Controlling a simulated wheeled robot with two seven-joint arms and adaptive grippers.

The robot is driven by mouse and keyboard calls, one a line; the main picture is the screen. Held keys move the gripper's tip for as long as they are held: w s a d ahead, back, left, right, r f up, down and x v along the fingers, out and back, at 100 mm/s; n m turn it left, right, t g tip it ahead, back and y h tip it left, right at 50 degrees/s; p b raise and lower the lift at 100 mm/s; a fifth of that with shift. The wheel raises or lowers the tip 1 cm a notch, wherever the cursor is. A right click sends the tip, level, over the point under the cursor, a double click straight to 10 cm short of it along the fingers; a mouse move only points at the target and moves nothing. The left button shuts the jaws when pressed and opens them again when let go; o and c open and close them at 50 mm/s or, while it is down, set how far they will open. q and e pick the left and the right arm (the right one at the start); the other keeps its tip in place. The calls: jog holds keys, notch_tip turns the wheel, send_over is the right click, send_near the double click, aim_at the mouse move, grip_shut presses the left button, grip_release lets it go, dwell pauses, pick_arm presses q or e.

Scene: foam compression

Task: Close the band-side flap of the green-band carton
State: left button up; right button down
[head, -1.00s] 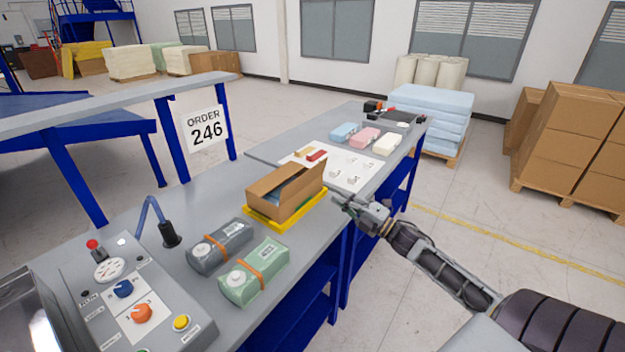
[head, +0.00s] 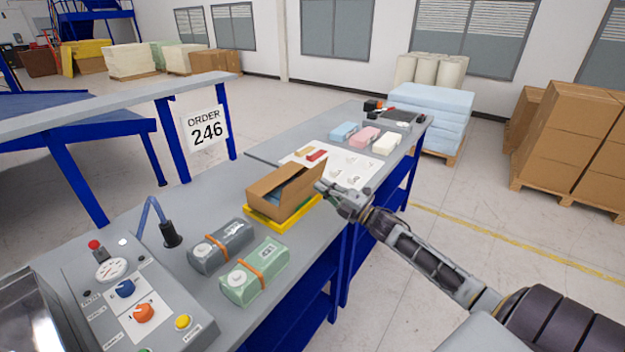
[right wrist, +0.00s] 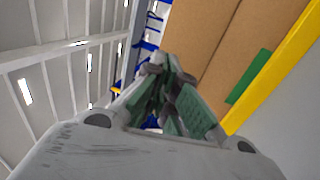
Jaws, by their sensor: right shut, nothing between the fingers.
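The brown carton (head: 272,206) stands open on the bench, with something dark blue-grey inside. A flap (head: 311,177) stands up at its right end. My right gripper (head: 319,187) is shut and empty, right beside that flap; I cannot tell whether they touch. In the right wrist view its fingers (right wrist: 172,95) with green pads are close to the carton's brown board (right wrist: 205,40). The green band (right wrist: 248,77) shows on the board there. My left gripper is not in view.
A yellow tray (head: 254,217) lies under the carton. Grey (head: 222,247) and green (head: 255,272) strapped packs lie in front of it, near a control panel (head: 143,300). A white sheet (head: 350,165) and coloured blocks are behind.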

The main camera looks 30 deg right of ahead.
aim_at(306, 174)
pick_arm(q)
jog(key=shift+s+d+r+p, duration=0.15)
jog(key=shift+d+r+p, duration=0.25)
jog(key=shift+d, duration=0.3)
pick_arm(e)
jog(key=shift+x, duration=2.35)
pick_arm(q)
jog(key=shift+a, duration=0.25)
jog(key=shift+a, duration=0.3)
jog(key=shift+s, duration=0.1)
pick_arm(e)
jog(key=shift+w, duration=0.1)
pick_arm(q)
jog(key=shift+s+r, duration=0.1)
pick_arm(e)
jog(key=shift+r, duration=0.1)
